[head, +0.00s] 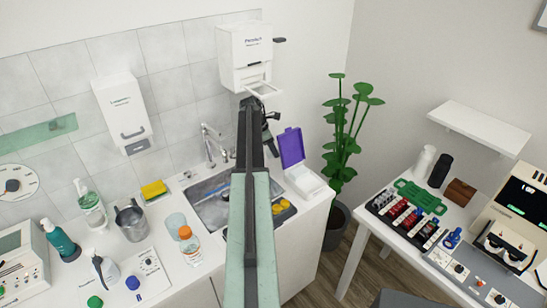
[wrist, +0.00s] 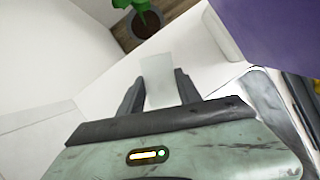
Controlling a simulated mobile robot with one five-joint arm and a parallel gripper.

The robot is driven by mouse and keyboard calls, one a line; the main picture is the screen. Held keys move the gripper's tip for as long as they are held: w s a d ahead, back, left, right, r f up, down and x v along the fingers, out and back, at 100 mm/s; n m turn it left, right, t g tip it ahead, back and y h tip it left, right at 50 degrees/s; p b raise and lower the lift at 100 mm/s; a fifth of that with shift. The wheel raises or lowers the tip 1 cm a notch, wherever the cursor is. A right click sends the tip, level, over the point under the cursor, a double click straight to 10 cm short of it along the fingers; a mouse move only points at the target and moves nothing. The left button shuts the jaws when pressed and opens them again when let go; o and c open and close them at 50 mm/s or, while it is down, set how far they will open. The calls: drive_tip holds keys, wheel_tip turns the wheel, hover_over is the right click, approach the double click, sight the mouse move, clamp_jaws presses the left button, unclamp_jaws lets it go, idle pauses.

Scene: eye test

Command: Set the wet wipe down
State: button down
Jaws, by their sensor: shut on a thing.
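The wet wipe (wrist: 157,72) is a thin, pale, nearly white strip. In the wrist view it stands between the two dark fingers of my gripper (wrist: 159,88), which is shut on it, and its far end sticks out past the fingertips. In the head view my gripper (head: 270,128) is beyond my forearm, above the counter's right end near the sink; I cannot make out the wipe there. A white box with an open purple lid (head: 292,147) stands just right of my gripper. The purple lid also shows in the wrist view (wrist: 278,28).
The white counter (head: 312,211) holds a sink (head: 207,206), a yellow sponge (head: 154,189), an orange-capped bottle (head: 190,248) and several other bottles. A wall dispenser (head: 244,55) hangs above. A potted plant (head: 340,135) stands right of the counter. A second table with a green rack (head: 420,195) is at right.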

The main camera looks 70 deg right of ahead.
drive_tip(key=f+b, duration=0.4)
drive_tip(key=shift+d, duration=0.2)
drive_tip(key=shift+r, duration=0.2)
drive_tip(key=shift+f, duration=0.25)
drive_tip(key=c, duration=0.8)
unclamp_jaws()
drive_tip(key=shift+r, duration=0.1)
drive_tip(key=shift+c, duration=0.2)
drive_tip(key=shift+r, duration=0.1)
